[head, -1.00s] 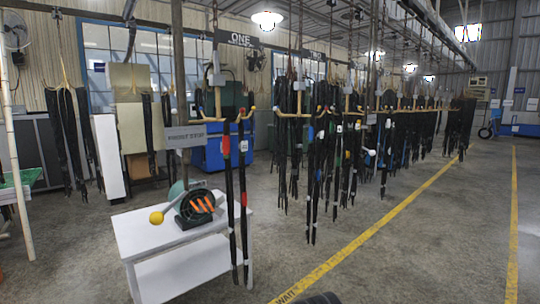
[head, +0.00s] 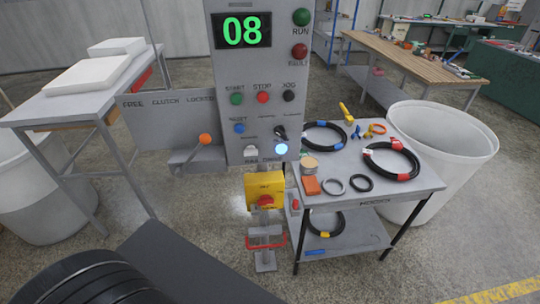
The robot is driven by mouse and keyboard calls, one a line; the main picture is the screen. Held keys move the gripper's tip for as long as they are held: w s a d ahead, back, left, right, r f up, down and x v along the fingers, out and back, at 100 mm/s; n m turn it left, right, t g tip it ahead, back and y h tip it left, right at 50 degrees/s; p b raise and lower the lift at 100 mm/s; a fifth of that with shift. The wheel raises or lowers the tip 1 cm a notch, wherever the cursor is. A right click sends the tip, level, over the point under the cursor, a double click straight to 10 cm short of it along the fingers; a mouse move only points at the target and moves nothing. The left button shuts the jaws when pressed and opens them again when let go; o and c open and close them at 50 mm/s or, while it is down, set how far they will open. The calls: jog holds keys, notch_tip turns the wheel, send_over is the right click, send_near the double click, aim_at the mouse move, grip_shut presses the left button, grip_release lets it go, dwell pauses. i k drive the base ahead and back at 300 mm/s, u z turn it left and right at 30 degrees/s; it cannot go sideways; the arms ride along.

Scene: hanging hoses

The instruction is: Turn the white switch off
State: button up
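A small white switch (head: 251,151) sits low on the front of a grey control box (head: 226,110) in the middle of the head view. It is too small to tell which way it is set. Right of it a round bluish-white lamp (head: 281,148) glows. A black selector knob (head: 280,131) is just above the lamp. My gripper is not in view.
A grey cart (head: 390,197) with hose coils and a white bin (head: 445,140) stand right. A dark ribbed round thing (head: 85,280) fills the lower left.

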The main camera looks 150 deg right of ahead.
aim_at(251, 150)
jog(key=z, duration=5.4)
jog(key=k, duration=0.5)
jog(key=z, duration=1.2)
jog(key=i, duration=0.95)
jog(key=u, duration=1.3)
